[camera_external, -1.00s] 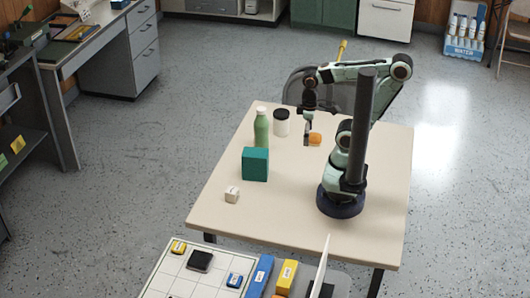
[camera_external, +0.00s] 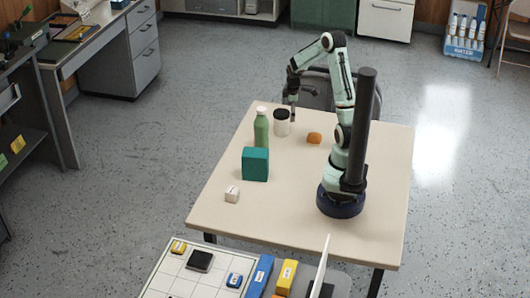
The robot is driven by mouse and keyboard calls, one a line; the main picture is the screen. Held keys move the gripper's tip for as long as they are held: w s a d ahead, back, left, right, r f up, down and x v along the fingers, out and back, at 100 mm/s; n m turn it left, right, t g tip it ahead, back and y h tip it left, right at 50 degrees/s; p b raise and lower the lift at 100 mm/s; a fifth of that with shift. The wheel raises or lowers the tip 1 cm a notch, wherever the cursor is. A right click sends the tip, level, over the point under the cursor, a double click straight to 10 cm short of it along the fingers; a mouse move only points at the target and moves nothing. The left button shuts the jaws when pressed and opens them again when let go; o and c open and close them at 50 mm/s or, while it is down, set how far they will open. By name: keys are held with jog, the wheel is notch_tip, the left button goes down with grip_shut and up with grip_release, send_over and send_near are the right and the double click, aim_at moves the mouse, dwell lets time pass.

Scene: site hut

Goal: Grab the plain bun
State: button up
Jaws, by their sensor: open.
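The plain bun (camera_external: 314,138) is a small orange-brown rounded lump. It lies on the table (camera_external: 290,208) to the right of a jar. My gripper (camera_external: 293,113) is open and points down near the table's far edge. It is to the left of the bun and farther back, apart from it, beside the jar's upper right. The fingers are small and dark here, and I cannot make out how wide they stand.
A white jar with a black lid (camera_external: 282,123) and a green bottle (camera_external: 261,128) stand left of the bun. A teal box (camera_external: 255,164) and a small white cube (camera_external: 232,194) are nearer the front left. The table's middle is clear.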

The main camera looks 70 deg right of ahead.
aim_at(315, 134)
jog(key=s+d+f+m, duration=0.1)
jog(key=s+f, duration=0.1)
jog(key=s, duration=0.1)
jog(key=s+d+f+m+y, duration=0.1)
jog(key=s+f, duration=0.1)
jog(key=s, duration=0.1)
jog(key=s+d+f+m, duration=0.1)
jog(key=s+f, duration=0.1)
jog(key=s, duration=0.1)
jog(key=shift+d+f+g+y, duration=0.15)
jog(key=shift+f+g+y, duration=0.05)
jog(key=shift+g+y, duration=0.2)
notch_tip(315, 134, down, 6)
jog(key=shift+f, duration=0.1)
jog(key=shift+c, duration=0.3)
jog(key=c, duration=1.2)
